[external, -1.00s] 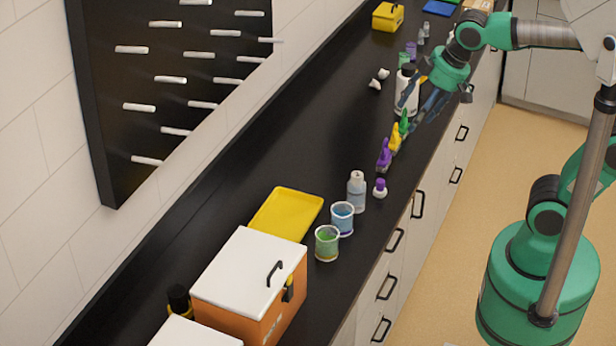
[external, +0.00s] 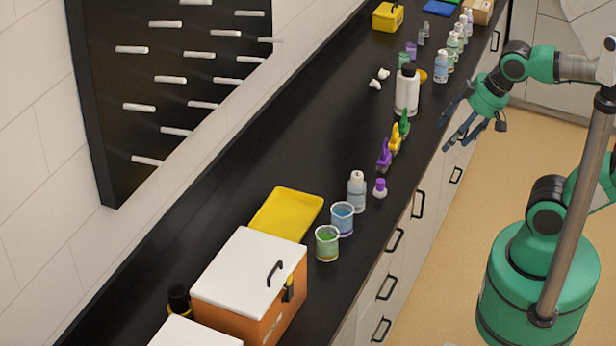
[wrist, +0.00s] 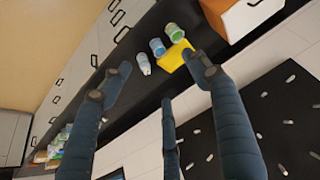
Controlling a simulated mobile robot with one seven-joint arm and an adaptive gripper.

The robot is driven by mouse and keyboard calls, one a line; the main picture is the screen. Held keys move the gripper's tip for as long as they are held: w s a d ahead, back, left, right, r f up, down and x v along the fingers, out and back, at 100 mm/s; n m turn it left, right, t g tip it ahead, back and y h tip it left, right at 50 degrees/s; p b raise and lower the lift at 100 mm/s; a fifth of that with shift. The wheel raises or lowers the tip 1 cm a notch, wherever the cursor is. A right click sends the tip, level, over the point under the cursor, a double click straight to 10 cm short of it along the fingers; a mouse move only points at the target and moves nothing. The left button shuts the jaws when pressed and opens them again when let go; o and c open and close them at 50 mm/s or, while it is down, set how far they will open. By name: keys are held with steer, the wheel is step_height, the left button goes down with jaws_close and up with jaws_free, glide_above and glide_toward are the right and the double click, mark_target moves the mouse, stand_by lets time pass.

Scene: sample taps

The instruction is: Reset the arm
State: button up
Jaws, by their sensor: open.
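My gripper (external: 458,128) hangs at the front edge of the black counter in the external view, right of the white bottle with a dark cap (external: 407,92). Its fingers are spread and hold nothing. In the wrist view the dark blue fingers of my gripper (wrist: 160,100) stand wide apart with empty space between them. My green arm reaches in from the right, its base standing on the floor beside the counter.
On the counter (external: 230,165) stand coloured clips (external: 396,138), a clear bottle (external: 356,192), blue (external: 342,218) and green (external: 327,243) beakers, a yellow tray (external: 287,214) and an orange box (external: 250,285). Several small bottles stand farther back. The floor aisle (external: 440,260) is free.

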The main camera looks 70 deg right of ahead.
step_height(320, 180, down, 10)
steer(key=b, duration=0.9)
steer(key=shift+r, duration=0.2)
